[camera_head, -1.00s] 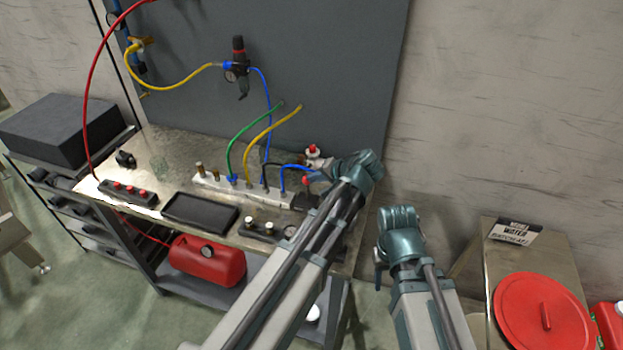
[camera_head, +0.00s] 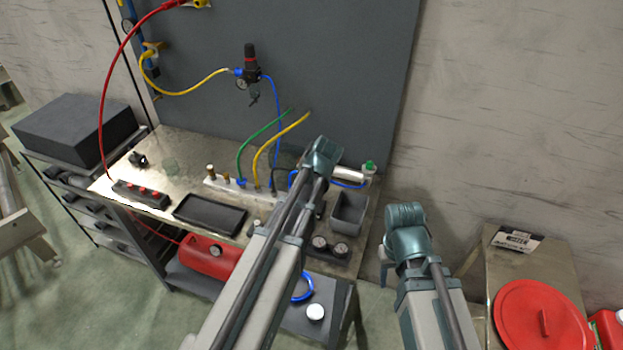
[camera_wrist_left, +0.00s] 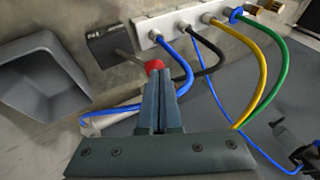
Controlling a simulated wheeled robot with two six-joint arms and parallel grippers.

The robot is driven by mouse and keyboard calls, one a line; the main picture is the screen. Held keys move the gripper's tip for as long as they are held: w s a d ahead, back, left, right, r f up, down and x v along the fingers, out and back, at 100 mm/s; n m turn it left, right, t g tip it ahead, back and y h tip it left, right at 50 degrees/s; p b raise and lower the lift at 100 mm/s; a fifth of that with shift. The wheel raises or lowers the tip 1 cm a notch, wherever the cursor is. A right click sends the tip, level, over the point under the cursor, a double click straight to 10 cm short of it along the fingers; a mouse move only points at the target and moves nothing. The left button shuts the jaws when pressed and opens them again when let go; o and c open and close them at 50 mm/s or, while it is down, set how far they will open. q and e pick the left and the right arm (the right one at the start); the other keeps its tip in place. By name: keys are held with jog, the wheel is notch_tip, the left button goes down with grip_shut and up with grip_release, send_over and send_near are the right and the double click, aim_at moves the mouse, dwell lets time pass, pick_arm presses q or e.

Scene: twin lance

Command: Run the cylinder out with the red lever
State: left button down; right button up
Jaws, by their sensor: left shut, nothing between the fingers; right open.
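The red lever shows in the left wrist view as a red knob (camera_wrist_left: 154,66) on a thin metal rod from a dark valve block (camera_wrist_left: 112,46). My left arm hides it in the head view. My left gripper (camera_wrist_left: 161,82) is shut and empty, its tips right at the knob; I cannot tell if they touch. The silver cylinder (camera_head: 346,173) lies at the back right of the bench, with a green-topped fitting (camera_head: 369,167) at its right end. My left gripper's wrist hides its left part. My right gripper (camera_head: 384,272) is open and empty, right of the bench.
A white manifold (camera_head: 215,184) with blue, black, yellow and green hoses stands beside the valve block. A grey bin (camera_head: 348,213), gauges (camera_head: 330,246) and a black tray (camera_head: 209,213) are on the bench (camera_head: 185,150). A grey panel rises behind.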

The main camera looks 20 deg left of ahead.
pick_arm(q)
jog(key=shift+d+f, duration=0.1)
dwell(0.5)
jog(key=shift+d+f, duration=0.2)
jog(key=shift+d, duration=0.45)
jog(key=a+p+v, duration=0.1)
jog(key=p+v, duration=1.1)
jog(key=v, duration=0.2)
jog(key=shift+s+r, duration=0.2)
jog(key=shift+r, duration=0.15)
